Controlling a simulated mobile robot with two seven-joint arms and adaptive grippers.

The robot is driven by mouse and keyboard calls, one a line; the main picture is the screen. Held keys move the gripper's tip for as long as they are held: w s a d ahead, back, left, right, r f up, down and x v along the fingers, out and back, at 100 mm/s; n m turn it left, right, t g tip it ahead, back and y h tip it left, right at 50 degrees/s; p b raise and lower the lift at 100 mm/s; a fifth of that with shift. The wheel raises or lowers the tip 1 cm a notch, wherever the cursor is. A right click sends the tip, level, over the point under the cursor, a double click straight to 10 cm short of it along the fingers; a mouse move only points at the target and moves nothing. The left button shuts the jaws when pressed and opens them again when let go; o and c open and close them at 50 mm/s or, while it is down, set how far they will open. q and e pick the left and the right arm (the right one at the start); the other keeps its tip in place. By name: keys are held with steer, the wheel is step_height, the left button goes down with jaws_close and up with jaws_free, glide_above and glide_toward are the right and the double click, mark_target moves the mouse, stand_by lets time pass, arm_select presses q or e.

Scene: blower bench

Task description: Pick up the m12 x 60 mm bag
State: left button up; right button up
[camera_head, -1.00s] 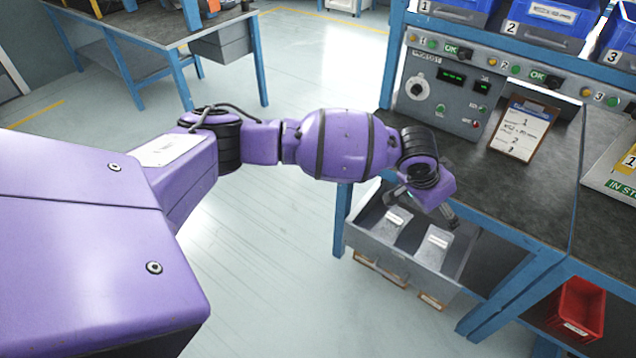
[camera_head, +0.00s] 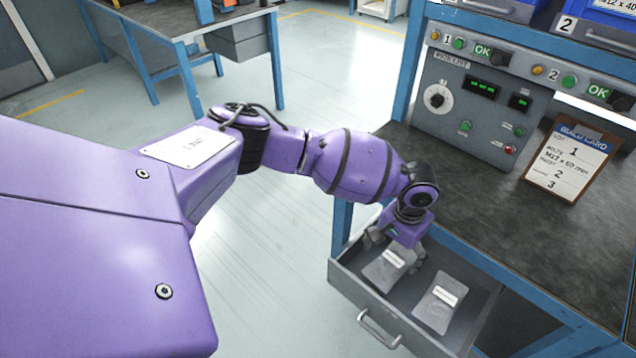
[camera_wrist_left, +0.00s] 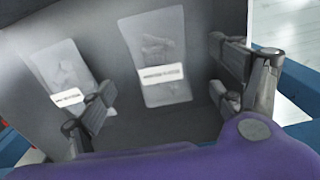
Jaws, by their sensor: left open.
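Two clear bags with white labels lie flat in an open grey drawer (camera_head: 344,284) under the bench: a left bag (camera_head: 378,274) and a right bag (camera_head: 433,314). Their label print is too small to read, so I cannot tell which is the M12 x 60 mm one. My left gripper (camera_head: 396,252) is open, points down over the left bag and partly covers it. In the left wrist view, one bag (camera_wrist_left: 160,45) lies between the open fingers and the other bag (camera_wrist_left: 62,70) lies to the left, near the left finger. My right gripper is not in view.
The bench top (camera_head: 480,190) is above and right of the drawer, with a blue leg beside it. A build card (camera_head: 570,165) reading M12 x 60 mm leans there by a control panel (camera_head: 470,100). The drawer handle (camera_head: 380,330) sticks out in front. Open floor lies left.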

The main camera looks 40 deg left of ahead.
mark_target(393, 259)
arm_select(q)
steer(key=f, duration=0.4)
steer(key=shift+w+f+b, duration=0.35)
steer(key=shift+w+f, duration=0.05)
steer(key=shift+f, duration=0.3)
steer(key=shift+c, duration=1.1)
steer(key=c, duration=1.4)
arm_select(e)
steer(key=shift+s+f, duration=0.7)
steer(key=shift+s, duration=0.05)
